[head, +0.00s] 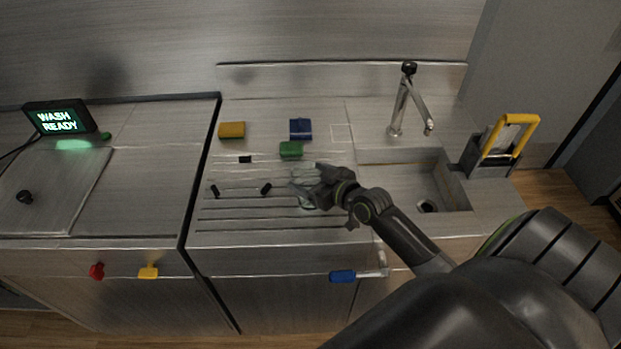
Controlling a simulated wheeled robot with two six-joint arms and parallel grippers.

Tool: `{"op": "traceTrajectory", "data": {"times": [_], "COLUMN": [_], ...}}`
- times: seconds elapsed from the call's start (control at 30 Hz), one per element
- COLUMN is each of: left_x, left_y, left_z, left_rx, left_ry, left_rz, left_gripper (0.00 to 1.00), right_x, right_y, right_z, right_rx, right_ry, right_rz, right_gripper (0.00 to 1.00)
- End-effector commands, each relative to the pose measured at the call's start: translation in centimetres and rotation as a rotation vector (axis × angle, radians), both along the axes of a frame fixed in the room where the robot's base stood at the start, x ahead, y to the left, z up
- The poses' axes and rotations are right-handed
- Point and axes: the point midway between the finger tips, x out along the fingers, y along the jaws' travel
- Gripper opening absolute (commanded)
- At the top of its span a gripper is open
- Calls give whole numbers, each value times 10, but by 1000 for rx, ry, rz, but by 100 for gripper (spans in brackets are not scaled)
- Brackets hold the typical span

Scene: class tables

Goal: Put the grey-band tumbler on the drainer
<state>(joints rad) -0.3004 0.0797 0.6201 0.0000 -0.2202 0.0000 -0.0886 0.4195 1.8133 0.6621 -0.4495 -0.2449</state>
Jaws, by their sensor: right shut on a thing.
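My right gripper (312,187) is shut on a clear, pale tumbler (300,176) over the right part of the drainer. The gripper hides much of the tumbler, so its grey band cannot be made out. The drainer (235,228) is the grooved metal area left of the sink. I cannot tell whether the tumbler's base touches it. My left gripper is not in view.
The sink (410,190) and tap (400,105) are to the right. A yellow-handled holder (490,158) stands beyond.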

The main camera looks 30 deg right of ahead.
Motion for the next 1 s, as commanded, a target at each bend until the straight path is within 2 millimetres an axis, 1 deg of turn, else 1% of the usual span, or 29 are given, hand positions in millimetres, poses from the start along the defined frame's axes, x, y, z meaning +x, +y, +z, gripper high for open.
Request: {"op": "traceTrajectory", "data": {"times": [0.27,0.37,0.4,0.5,0.57,0.77,0.9,1.0], "left_x": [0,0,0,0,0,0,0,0], "left_y": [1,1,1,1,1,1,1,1], "left_z": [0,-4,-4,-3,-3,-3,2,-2], "left_rx": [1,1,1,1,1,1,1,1], "left_ry": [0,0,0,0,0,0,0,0], "left_rz": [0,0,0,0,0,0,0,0], "left_gripper": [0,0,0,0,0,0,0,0], "right_x": [0,0,0,0,0,0,0,-14], "right_y": [0,0,0,0,0,0,0,-4], "right_z": [-2,-5,-6,-5,-5,-5,0,0], "right_rx": [0,0,-1,-1,-1,-1,-1,-5], "right_ry": [-3,-3,-1,0,0,0,0,1], "right_rz": [0,0,0,0,0,0,0,1], "right_gripper": [30,30,80,93,100,100,100,100]}}
